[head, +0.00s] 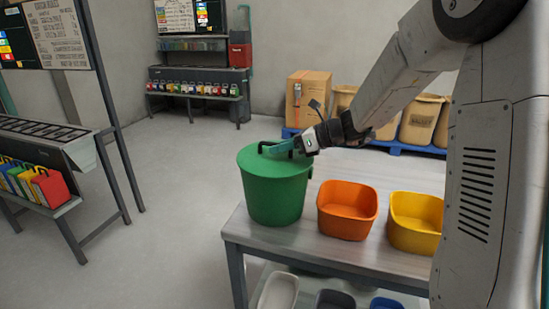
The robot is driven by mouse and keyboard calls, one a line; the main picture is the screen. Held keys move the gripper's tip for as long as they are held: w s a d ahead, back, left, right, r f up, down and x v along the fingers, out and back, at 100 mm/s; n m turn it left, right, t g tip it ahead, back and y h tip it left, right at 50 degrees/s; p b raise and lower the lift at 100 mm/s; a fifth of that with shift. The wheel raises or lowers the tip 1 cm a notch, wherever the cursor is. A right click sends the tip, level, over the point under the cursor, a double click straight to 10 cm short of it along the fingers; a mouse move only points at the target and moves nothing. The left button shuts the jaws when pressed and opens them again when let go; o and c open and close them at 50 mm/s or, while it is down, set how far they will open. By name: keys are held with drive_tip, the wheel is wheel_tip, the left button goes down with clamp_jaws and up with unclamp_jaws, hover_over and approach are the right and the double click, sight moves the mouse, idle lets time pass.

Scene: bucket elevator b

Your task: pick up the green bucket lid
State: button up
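The green bucket (275,202) stands upright on the left end of the metal table. Its green lid (258,163) sits on top, with a dark handle (268,147) on it. My gripper (281,147) reaches in from the right, just above the lid and right at the handle.
An orange bin (347,222) and a yellow bin (415,235) stand right of the bucket on the table (290,240). More bins sit on a lower shelf. Boxes and sacks rest on a blue pallet (400,147) behind. Open floor lies left of the table.

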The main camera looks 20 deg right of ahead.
clamp_jaws()
drive_tip(key=shift+r, duration=0.1)
